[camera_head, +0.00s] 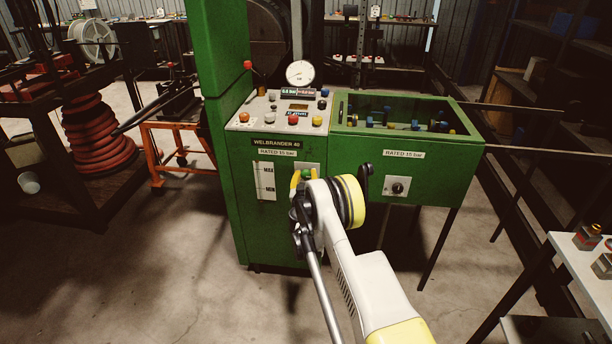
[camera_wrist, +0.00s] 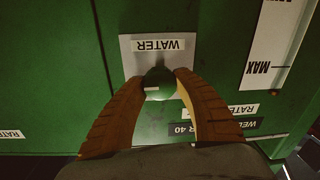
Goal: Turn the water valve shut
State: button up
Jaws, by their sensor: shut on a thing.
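The water valve is a round green knob (camera_wrist: 160,84) on a pale plate labelled WATER (camera_wrist: 158,44), which appears upside down in the wrist view. A light mark shows on the knob's face. My gripper (camera_wrist: 160,86) has its two brown fingers closed on either side of the knob, touching it. In the head view the green knob (camera_head: 306,174) shows small on the front of the green machine, between the fingers of my gripper (camera_head: 304,178). My wrist and arm hide the lower right of the plate there. I cannot tell how far the knob is turned.
The green machine (camera_head: 262,226) carries a sloped button panel (camera_head: 270,123) and a gauge (camera_head: 300,73). A MAX/MIN level strip (camera_head: 265,181) is left of the valve. An open green trough (camera_head: 450,158) juts out at right with a black switch (camera_head: 397,188). Floor in front is clear.

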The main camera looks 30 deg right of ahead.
jog(key=shift+n, duration=0.3)
jog(key=n, duration=0.3)
jog(key=shift+n, duration=0.3)
jog(key=n, duration=0.4)
jog(key=shift+w+a+n, duration=0.1)
jog(key=shift+n, duration=0.2)
jog(key=n, duration=0.4)
jog(key=shift+g, duration=0.4)
jog(key=n, duration=0.4)
jog(key=shift+f+h, duration=0.1)
jog(key=shift+h, duration=0.2)
jog(key=shift+n, duration=0.3)
jog(key=o, duration=1.2)
